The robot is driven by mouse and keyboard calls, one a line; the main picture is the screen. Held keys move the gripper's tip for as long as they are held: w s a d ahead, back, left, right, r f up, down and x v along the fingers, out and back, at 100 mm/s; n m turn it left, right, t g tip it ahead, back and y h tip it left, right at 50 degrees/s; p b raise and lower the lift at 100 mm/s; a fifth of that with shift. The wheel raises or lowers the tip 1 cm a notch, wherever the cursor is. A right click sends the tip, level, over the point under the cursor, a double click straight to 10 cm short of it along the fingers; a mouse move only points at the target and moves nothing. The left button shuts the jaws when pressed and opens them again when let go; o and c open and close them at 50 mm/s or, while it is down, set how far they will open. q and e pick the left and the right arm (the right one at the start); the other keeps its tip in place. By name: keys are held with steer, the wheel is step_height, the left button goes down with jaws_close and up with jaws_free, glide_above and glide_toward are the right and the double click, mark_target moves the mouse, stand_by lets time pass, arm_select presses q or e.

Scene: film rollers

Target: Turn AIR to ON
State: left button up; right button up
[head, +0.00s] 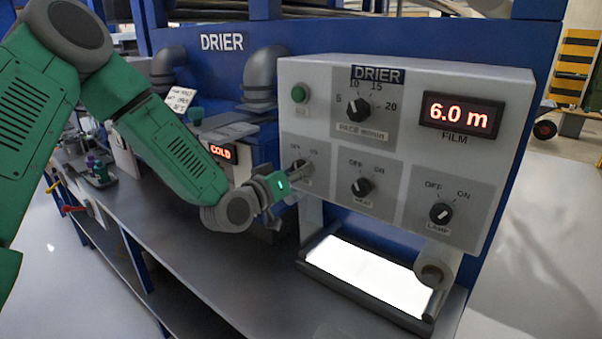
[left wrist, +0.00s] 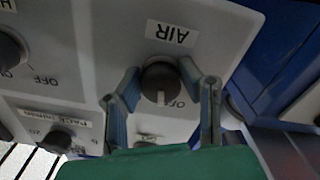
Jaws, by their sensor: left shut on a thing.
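The AIR knob (left wrist: 161,78) is dark and round with a white pointer mark. It sits on the grey drier panel (head: 455,95), below the AIR label, upside down in the left wrist view. My left gripper (head: 297,173) reaches the panel's lower left switch, and its fingers (left wrist: 160,76) are shut on the knob from both sides. The pointer runs straight down in the left wrist view, away from the AIR label. Part of the OFF lettering shows beside it; the fingers cover some lettering. In the head view the gripper mostly hides this knob. My right gripper is out of view.
The HEAT knob (head: 361,187), LAMP knob (head: 440,213) and PACE knob (head: 357,111) share the panel. A green button (head: 298,94) and a red FILM display (head: 461,114) reading 6.0 m sit above. A COLD display (head: 221,152) stands behind my arm. A bright light plate (head: 365,272) lies below.

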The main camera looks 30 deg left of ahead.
arm_select(q)
steer(key=m+b, duration=0.1)
steer(key=m, duration=0.2)
steer(key=shift+a+m, duration=0.1)
steer(key=shift+m, duration=0.3)
steer(key=shift+r+m+b, duration=0.1)
steer(key=shift+m+b, duration=0.8)
steer(key=shift+m, duration=1.4)
steer(key=shift+a, duration=0.1)
steer(key=o, duration=1.2)
steer(key=shift+c, duration=0.2)
steer(key=shift+s, duration=0.1)
steer(key=shift+s, duration=0.1)
steer(key=s+a, duration=0.1)
steer(key=s, duration=1)
steer(key=shift+s, duration=0.35)
